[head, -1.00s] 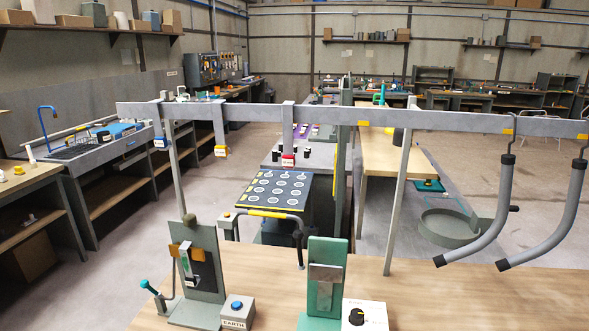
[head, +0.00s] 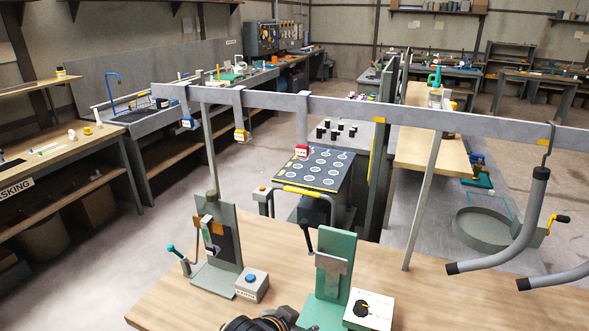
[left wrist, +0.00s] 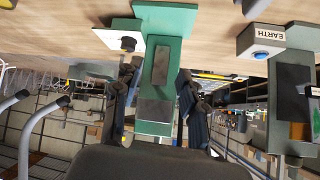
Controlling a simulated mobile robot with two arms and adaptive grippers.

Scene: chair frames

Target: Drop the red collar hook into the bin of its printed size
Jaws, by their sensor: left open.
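A red piece with a white label (head: 302,151), which looks like the red collar hook, hangs at the lower end of a grey strip from the long grey rail (head: 340,108) in the head view. Its print is too small to read. My left gripper (left wrist: 157,88) is open in the left wrist view, its two dark fingers apart with the green stand (left wrist: 163,50) seen between them. A dark part of my arm shows at the bottom of the head view, in front of that stand. I cannot make out any bin with a printed size. My right gripper is not in view.
A blue piece (head: 188,123) and a yellow piece (head: 241,135) hang left along the rail. Grey bent tubes (head: 510,235) hang at its right. A grey stand (head: 222,240), a box marked EARTH (head: 251,286) and a white dial box (head: 368,311) stand on the wooden bench (head: 175,300).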

